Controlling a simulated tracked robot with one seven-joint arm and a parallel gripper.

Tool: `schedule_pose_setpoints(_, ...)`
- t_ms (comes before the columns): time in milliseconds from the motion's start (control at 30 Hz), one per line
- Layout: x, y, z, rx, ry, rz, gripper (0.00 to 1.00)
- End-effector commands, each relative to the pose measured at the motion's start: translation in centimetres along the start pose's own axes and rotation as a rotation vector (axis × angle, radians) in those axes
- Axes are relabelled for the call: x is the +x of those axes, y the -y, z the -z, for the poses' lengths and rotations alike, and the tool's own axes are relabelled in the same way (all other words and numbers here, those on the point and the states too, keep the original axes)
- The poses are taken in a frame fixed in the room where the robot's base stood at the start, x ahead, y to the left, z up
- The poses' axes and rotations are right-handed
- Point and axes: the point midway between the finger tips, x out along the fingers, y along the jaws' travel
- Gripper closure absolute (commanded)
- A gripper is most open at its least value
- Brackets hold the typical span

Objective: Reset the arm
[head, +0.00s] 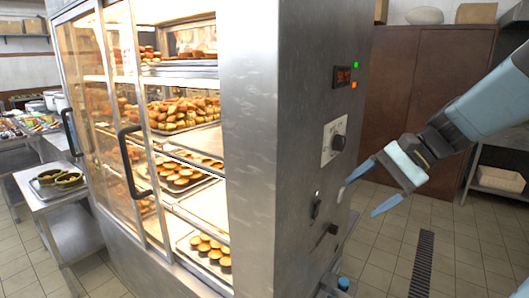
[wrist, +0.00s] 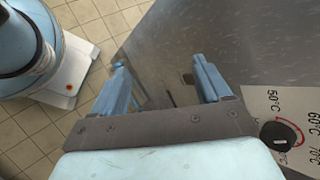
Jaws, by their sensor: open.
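My gripper (head: 360,198) is open with nothing between its light-blue fingers. It is at the right side of the steel heated display cabinet (head: 252,120), near the side panel and lower right of the round black knob (head: 338,142). In the wrist view, my gripper (wrist: 158,72) spreads its two fingers over the grey panel. The knob (wrist: 278,135) lies to their right, on a temperature scale with 50°C, 60°C and 70°C marks. A dark slot or switch shows between the fingers, partly hidden. I cannot tell if a finger touches the panel.
Small levers (head: 330,229) stick out low on the panel, below a lit display (head: 343,76). The cabinet holds trays of pastries behind glass doors with black handles (head: 130,160). A brown wardrobe (head: 425,100) stands behind. Tiled floor (head: 465,250) at lower right is mostly clear.

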Motion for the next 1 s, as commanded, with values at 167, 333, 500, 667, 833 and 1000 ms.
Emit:
schedule_pose_setpoints(167, 0.4, -2.4, -2.3, -0.244, -0.162, -0.172, 0.23)
schedule_pose_setpoints(333, -0.2, -4.2, -3.4, -0.49, -0.332, -0.324, 0.23)
schedule_pose_setpoints(500, -1.4, -5.0, -4.1, -0.728, -0.498, -0.455, 0.23)
schedule_pose_setpoints(667, -2.5, -5.1, -4.5, -0.883, -0.609, -0.534, 0.23)
schedule_pose_setpoints(833, -2.9, -5.1, -4.7, -0.947, -0.655, -0.568, 0.23)
schedule_pose_setpoints(1000, -3.0, -5.1, -4.7, -0.951, -0.657, -0.571, 0.23)
